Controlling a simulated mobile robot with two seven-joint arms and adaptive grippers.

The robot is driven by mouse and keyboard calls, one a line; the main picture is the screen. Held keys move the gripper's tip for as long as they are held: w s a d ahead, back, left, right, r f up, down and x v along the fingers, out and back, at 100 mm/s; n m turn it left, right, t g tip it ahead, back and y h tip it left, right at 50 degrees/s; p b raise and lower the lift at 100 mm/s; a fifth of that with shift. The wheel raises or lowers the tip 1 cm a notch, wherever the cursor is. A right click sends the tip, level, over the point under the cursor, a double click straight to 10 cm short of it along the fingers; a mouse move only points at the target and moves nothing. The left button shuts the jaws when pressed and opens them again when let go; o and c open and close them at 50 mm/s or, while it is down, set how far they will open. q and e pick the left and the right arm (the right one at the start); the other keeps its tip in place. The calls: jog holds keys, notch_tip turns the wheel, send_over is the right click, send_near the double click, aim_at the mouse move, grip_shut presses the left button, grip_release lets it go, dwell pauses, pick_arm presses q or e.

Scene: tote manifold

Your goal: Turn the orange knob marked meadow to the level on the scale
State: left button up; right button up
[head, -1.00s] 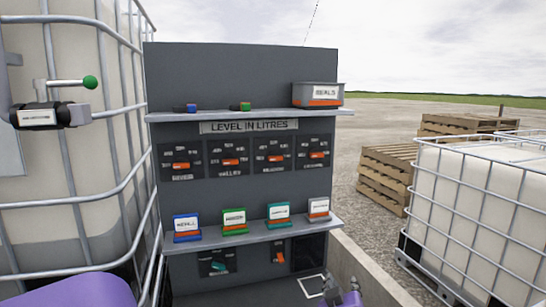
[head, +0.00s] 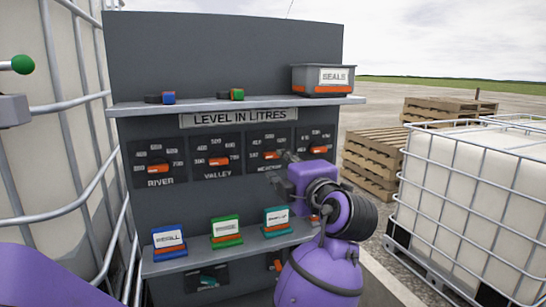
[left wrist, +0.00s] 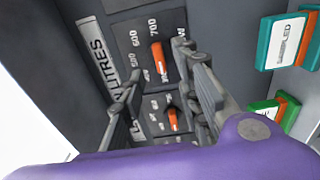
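The orange meadow knob (head: 272,155) is the third in the row of dials under the "LEVEL IN LITRES" sign (head: 240,119). Its printed scale (head: 268,143) is too small to read surely in the head view. In the left wrist view the same knob (left wrist: 158,60) shows close up, with 500 and 700 near it. My left gripper (head: 284,162) is in front of the panel, at the lower right of this knob. In the left wrist view its fingers (left wrist: 160,95) are spread with nothing between them. My right gripper is out of view.
The river knob (head: 158,168), valley knob (head: 219,161) and a fourth knob (head: 319,150) share the row. A lower shelf (head: 190,261) bears labelled cards; the upper shelf bears a seals bin (head: 322,78). Caged totes stand on both sides.

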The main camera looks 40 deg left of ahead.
aim_at(274, 156)
pick_arm(q)
jog(key=x, duration=0.4)
jog(key=shift+a+r+p, duration=0.15)
jog(key=shift+r+p, duration=0.1)
jog(key=shift+p, duration=0.15)
jog(key=shift+w+a+f, duration=0.15)
jog(key=shift+w+a, duration=0.2)
jog(key=shift+a, duration=0.2)
grip_shut()
